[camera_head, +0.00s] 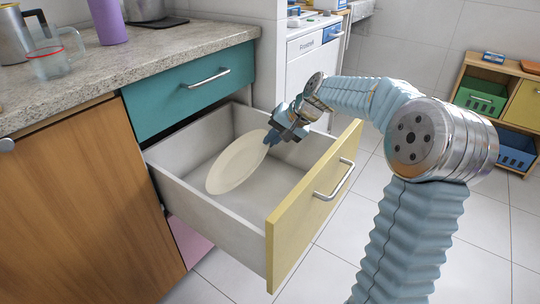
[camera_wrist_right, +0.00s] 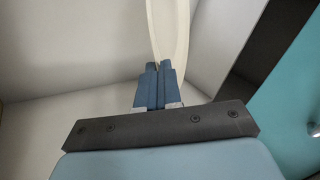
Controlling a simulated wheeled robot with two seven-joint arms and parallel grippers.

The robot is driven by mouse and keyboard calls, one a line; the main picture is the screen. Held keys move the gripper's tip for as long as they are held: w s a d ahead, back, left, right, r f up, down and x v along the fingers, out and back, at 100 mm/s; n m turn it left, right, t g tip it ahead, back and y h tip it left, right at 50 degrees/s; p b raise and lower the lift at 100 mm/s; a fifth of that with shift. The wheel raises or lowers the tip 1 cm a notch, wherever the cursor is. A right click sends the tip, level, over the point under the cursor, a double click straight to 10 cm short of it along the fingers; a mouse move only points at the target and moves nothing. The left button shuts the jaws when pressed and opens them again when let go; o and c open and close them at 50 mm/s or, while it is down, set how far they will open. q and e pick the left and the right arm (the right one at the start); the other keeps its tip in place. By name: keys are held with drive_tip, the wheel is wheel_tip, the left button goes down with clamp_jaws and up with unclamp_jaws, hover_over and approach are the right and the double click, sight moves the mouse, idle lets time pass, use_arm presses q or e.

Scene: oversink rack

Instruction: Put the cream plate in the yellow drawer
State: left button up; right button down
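The cream plate (camera_head: 238,165) is inside the open yellow drawer, tilted, with its upper right edge at my right gripper. The yellow drawer (camera_head: 296,215) is pulled out, its grey inside otherwise empty. My right gripper (camera_head: 271,138) is over the drawer's far side, shut on the plate's rim. In the right wrist view the gripper's blue fingers (camera_wrist_right: 158,88) close on the plate (camera_wrist_right: 170,30), which extends away from them edge-on. I cannot tell whether the plate's lower edge touches the drawer floor. My left gripper is not in view.
A shut teal drawer (camera_head: 190,84) is directly above the open one. The counter (camera_head: 130,62) holds a glass mug (camera_head: 50,62), a metal pitcher (camera_head: 14,36) and a purple cup (camera_head: 108,20). A shelf with bins (camera_head: 482,97) stands at far right.

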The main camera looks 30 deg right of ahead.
drive_tip(key=shift+f+b, duration=0.35)
drive_tip(key=shift+f, duration=1.55)
drive_tip(key=c, duration=1.3)
unclamp_jaws()
drive_tip(key=p+v, duration=0.1)
drive_tip(key=v, duration=1.1)
drive_tip(key=shift+a, duration=0.1)
